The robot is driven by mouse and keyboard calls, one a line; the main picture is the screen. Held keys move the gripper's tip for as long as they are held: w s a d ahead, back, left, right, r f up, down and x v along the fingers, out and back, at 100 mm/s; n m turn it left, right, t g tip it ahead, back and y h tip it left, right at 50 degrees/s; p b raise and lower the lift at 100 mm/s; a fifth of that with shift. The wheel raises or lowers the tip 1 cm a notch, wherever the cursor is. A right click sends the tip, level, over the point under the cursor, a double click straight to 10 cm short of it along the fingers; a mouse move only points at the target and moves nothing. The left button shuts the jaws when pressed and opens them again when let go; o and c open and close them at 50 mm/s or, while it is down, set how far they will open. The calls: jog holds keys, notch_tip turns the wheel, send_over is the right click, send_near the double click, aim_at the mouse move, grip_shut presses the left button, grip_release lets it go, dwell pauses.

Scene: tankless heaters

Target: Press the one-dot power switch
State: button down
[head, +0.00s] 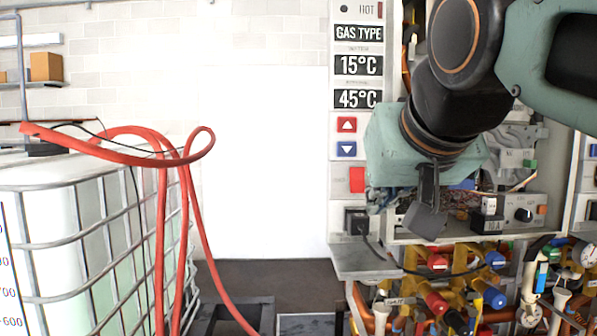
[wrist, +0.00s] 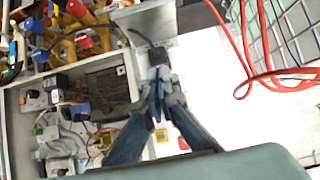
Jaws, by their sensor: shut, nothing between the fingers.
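The heater's front panel (head: 340,205) faces me, with one dark dot beside the word HOT at its top. A red rectangular switch (head: 357,180) sits low on the panel, left of my wrist; its own marking is too small to read. My gripper (head: 426,218) is shut and empty, pointing down to the right of this switch, in front of the open lower part of the heater. In the wrist view my gripper's fingertips (wrist: 160,82) meet near a black plug (wrist: 158,56). I cannot tell whether they touch anything.
Red up (head: 347,125) and blue down (head: 347,149) buttons sit above the switch. A black plug with a cord (head: 356,221) is below it. Pipes and coloured valves (head: 438,302) crowd underneath. A caged tank (head: 95,230) with a red hose (head: 163,240) stands left.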

aim_at(354, 187)
notch_tip(354, 187, up, 7)
jog(key=t, duration=0.1)
jog(key=shift+w+r, duration=0.15)
jog(key=shift+w, duration=0.2)
jog(key=p+x, duration=0.1)
jog(key=x, duration=1.3)
jog(key=shift+w, duration=0.1)
jog(key=shift+f+t+b, duration=0.25)
jog(key=shift+t+b, duration=0.05)
jog(key=shift+b, duration=0.65)
jog(key=shift+w+r, duration=0.1)
